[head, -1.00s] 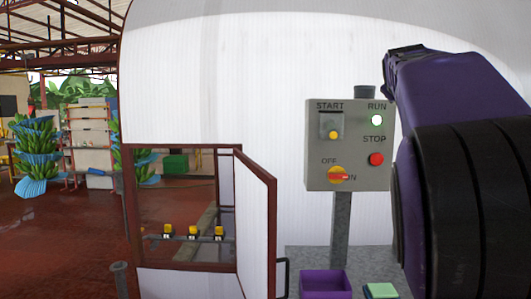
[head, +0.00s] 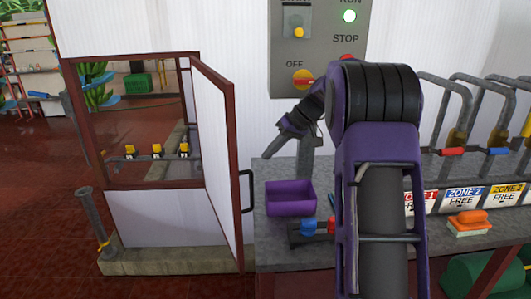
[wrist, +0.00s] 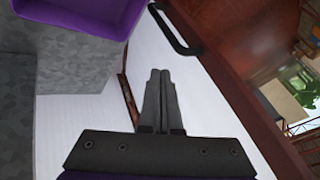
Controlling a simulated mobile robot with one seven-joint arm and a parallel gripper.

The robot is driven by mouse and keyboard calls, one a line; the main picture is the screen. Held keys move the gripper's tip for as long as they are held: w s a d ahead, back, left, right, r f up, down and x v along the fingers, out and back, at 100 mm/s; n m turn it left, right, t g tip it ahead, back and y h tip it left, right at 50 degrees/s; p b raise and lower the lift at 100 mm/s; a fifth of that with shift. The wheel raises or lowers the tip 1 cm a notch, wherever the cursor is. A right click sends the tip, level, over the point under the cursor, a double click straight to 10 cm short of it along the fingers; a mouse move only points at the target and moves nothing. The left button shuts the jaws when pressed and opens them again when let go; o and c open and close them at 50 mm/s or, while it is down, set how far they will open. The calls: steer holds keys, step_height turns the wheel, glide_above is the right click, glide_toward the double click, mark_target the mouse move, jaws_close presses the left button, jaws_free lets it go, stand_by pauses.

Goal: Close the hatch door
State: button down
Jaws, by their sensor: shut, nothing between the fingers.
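The hatch door (head: 218,150) is a white panel in a red-brown frame. It stands open, swung out toward me from the right side of the hatch opening (head: 75,120). A black handle (head: 248,190) sits near its free edge, on the right-hand side. In the wrist view my gripper (wrist: 162,72) is shut and empty. Its fingers point toward the door's red-brown frame (wrist: 225,70) and handle (wrist: 175,30); contact cannot be told.
A purple tray (head: 290,208) lies on the grey bench (head: 270,240) right of the door. A control box (head: 318,50) stands behind. Levers (head: 460,120) and an orange-handled brush (head: 468,220) are to the right. A short post (head: 92,220) stands left.

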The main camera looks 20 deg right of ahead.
steer(key=w+a+f, duration=0.1)
steer(key=a+f, duration=0.4)
steer(key=a, duration=0.2)
steer(key=shift+w+a+f+b, duration=0.3)
steer(key=shift+a+f+b, duration=0.05)
